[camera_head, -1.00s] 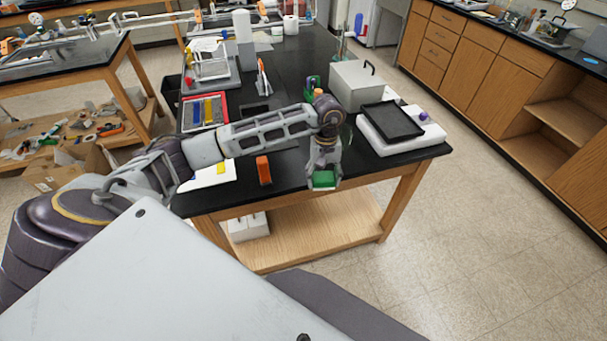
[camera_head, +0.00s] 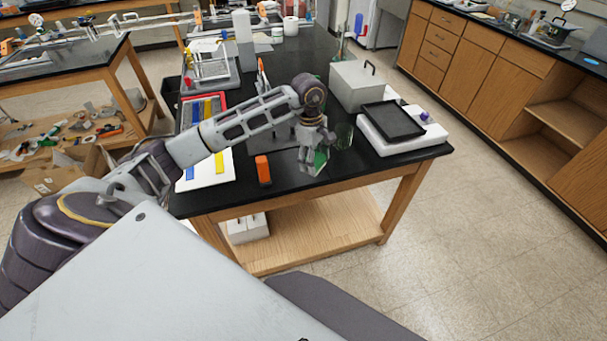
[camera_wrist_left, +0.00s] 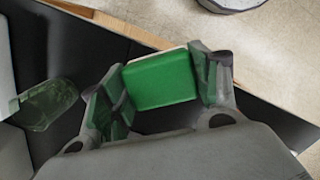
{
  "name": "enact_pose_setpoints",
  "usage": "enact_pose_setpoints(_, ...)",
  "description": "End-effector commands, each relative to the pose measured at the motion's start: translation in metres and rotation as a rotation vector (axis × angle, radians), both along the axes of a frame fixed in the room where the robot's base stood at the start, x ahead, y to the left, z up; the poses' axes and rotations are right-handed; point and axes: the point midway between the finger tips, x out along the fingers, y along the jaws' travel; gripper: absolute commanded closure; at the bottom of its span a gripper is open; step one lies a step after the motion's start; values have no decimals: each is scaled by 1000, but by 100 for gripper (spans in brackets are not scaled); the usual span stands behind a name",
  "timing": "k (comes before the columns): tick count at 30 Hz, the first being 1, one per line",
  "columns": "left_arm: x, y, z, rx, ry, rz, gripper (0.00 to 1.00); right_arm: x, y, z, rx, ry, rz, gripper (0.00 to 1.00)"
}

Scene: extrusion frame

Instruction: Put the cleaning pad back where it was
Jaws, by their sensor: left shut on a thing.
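The cleaning pad is a green block with a thin pale layer along one edge, seen in the left wrist view (camera_wrist_left: 160,80). My left gripper (camera_wrist_left: 160,88) is shut on it, one finger on each side. In the head view the pad (camera_head: 320,160) shows as a tilted green patch, partly hidden by the gripper (camera_head: 313,161). Both are over the near edge of the black-topped table (camera_head: 290,182). I cannot tell whether the pad touches the tabletop. My right gripper is in neither view.
A clear glass vessel (camera_head: 344,136) stands close right of the gripper. An orange block (camera_head: 263,170) stands to its left, beside a white sheet with coloured strips (camera_head: 212,172). A metal box (camera_head: 357,88) and black tray (camera_head: 392,121) are at right. Bare tabletop lies between block and gripper.

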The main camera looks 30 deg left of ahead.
Motion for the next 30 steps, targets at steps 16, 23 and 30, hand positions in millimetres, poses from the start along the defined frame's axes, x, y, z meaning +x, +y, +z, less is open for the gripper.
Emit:
enact_pose_setpoints(16, 8, 27, 19, 0, -2, 488, 60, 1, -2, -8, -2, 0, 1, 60)
enact_pose_setpoints(23, 11, 38, 27, 0, -1, 688, 60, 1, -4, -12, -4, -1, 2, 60)
enact_pose_setpoints(30, 12, 46, 33, 1, -2, 838, 60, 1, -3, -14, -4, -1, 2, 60)
